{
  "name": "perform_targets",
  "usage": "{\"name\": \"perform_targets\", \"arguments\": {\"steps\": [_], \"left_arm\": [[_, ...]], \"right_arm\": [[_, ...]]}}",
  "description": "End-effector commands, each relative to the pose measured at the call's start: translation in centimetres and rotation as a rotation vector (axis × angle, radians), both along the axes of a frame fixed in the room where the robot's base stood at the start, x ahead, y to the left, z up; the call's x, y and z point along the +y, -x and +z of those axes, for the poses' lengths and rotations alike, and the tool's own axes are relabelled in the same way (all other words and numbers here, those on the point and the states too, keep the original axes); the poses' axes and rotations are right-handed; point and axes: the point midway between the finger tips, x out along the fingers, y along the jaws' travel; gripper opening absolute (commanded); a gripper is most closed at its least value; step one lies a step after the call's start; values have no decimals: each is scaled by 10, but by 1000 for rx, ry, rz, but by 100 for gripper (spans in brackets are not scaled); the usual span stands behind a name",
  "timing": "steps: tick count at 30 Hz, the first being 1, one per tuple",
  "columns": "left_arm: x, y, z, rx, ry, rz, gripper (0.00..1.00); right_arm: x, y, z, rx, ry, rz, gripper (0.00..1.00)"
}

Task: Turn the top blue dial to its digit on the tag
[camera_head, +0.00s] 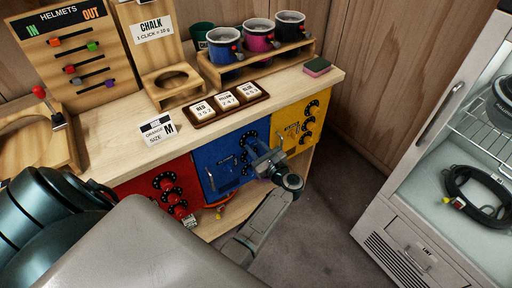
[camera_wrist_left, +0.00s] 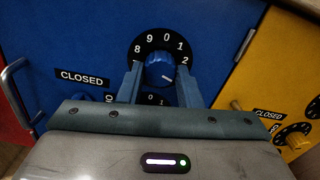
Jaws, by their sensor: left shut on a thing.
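The top blue dial (camera_wrist_left: 160,68) shows in the left wrist view as a blue knob on a black disc with white digits; 8, 9, 0, 1 and 2 are readable. A pale mark on the knob points to the lower right. My left gripper (camera_wrist_left: 159,78) is shut on the knob, one finger on each side. In the head view my left gripper (camera_head: 262,158) is at the blue door (camera_head: 212,160) and partly hides its dials. The blue tag (camera_head: 248,90) lies rightmost in the wooden tray; its digits are too small to read surely. My right gripper is not in view.
A second blue dial (camera_wrist_left: 155,100) is just below, partly hidden by my gripper. A metal handle (camera_wrist_left: 16,90) is at the left of the blue door. The yellow door (camera_head: 298,122) and red door (camera_head: 150,195) flank it. A white fridge (camera_head: 400,215) stands right; open floor lies between.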

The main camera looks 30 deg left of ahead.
Motion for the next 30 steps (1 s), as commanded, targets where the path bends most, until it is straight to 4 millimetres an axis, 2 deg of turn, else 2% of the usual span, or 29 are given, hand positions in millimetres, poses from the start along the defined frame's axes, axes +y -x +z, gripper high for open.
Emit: {"name": "perform_targets", "arguments": {"steps": [11, 30], "left_arm": [[0, 0, -1, 114, -47, -1, 9], [1, 1, 1, 652, -270, 1, 9]], "right_arm": [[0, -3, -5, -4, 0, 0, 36], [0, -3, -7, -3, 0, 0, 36]]}}
